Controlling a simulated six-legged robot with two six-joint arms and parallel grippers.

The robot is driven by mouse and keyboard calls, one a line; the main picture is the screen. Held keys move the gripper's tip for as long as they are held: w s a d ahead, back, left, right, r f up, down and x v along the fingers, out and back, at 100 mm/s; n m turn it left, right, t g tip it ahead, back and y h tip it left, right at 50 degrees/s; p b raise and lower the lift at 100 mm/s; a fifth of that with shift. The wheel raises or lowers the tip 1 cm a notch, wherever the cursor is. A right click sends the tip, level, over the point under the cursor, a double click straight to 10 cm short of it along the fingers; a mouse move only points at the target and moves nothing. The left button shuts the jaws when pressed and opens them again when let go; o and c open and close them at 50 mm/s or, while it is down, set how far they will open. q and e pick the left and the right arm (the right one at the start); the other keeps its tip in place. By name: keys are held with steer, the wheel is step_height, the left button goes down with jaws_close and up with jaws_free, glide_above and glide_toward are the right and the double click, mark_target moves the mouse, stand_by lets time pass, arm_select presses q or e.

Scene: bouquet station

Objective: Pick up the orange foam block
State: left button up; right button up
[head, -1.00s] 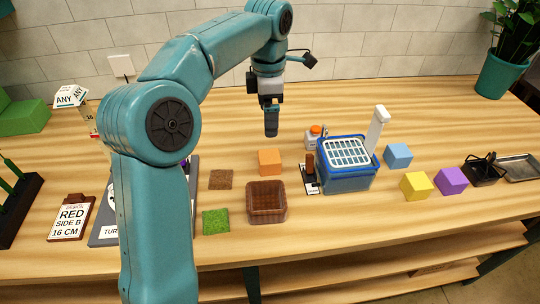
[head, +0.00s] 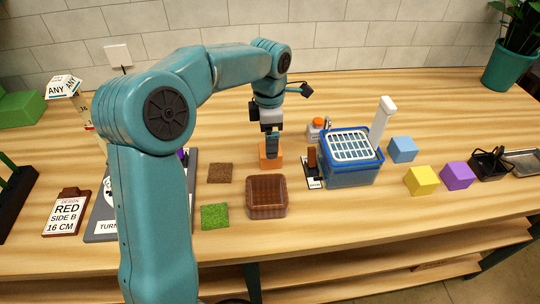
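The orange foam block (head: 269,160) sits on the wooden table behind the brown basket, near the middle of the head view. My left gripper (head: 271,150) points straight down at the block, with its fingers low in front of or around the block's upper part. The fingers hide part of the block. I cannot tell whether they are open or closed on it. My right gripper is not in view.
A brown basket (head: 267,197) stands just in front of the block. A brown mat (head: 220,173) lies left, a green mat (head: 214,216) front left. A blue container (head: 350,160) with a white grid stands right. Yellow (head: 421,180), purple (head: 457,175) and blue (head: 402,149) blocks lie further right.

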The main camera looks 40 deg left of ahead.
arm_select(q)
step_height(320, 180, down, 5)
steer(key=shift+d+f, duration=0.1)
steer(key=shift+f, duration=0.1)
steer(key=c, duration=1)
